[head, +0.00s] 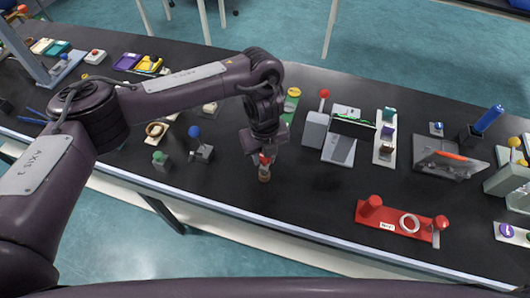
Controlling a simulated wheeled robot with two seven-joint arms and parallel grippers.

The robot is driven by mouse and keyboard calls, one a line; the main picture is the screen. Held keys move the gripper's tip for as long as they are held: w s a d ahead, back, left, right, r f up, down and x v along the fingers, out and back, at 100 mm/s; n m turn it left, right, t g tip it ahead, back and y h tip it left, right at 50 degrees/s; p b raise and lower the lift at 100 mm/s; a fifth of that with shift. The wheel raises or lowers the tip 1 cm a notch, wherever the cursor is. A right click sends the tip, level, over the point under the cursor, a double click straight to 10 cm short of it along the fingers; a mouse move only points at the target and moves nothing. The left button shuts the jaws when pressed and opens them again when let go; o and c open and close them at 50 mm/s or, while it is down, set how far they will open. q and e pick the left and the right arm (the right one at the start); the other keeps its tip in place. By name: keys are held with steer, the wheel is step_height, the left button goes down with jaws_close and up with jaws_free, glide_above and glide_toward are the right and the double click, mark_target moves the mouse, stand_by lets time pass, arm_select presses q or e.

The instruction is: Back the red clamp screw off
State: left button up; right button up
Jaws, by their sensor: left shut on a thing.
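My left gripper (263,154) points down over the middle of the black bench and is shut on a small red piece (265,160). This piece looks like the red clamp screw, but it is small and partly hidden by the fingers. A tan, round part (264,175) shows directly below it, close to the bench top. I cannot tell whether the screw is turned or loose. My right gripper is not in view.
A blue-knobbed lever (195,133) and a green-knobbed block (160,158) stand left of the gripper. A red-knobbed grey device (316,128) stands to the right. A red stand (400,218) lies front right. Bare bench lies between the gripper and the red stand.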

arm_select(q)
steer(key=shift+s, duration=0.1)
steer(key=n+p, duration=0.2)
steer(key=shift+r+n, duration=0.25)
steer(key=shift+n, duration=0.15)
steer(key=shift+f+n+p, duration=0.1)
steer(key=shift+n+p, duration=0.45)
steer(key=shift+n, duration=0.05)
steer(key=shift+f+n, duration=0.15)
steer(key=shift+n, duration=0.15)
steer(key=shift+f, duration=0.1)
steer(key=o, duration=0.8)
steer(key=shift+o, duration=0.2)
